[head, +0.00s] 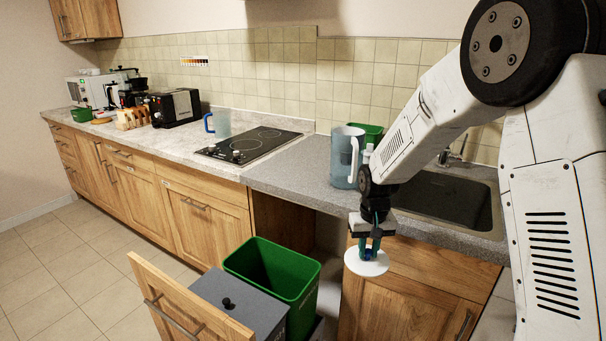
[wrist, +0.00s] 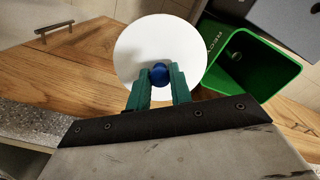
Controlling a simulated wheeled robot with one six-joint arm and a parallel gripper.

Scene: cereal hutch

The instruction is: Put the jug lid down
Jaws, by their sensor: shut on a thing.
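The jug lid is a white disc (head: 366,263) with a blue knob; the knob shows clearly in the wrist view (wrist: 159,73). My gripper (head: 367,247) has its green fingers shut on the knob, one on each side. The lid hangs in the air in front of the counter's front edge, near the cabinet door below the sink. A clear bluish jug (head: 345,157) with a white handle stands upright on the counter behind my gripper. Its top looks open.
A green bin (head: 275,272) and a grey-lidded bin (head: 236,300) stand in a pulled-out drawer at the front. The grey worktop (head: 290,180) is clear left of the jug, up to the black hob (head: 249,145). The sink (head: 445,198) lies right of the jug.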

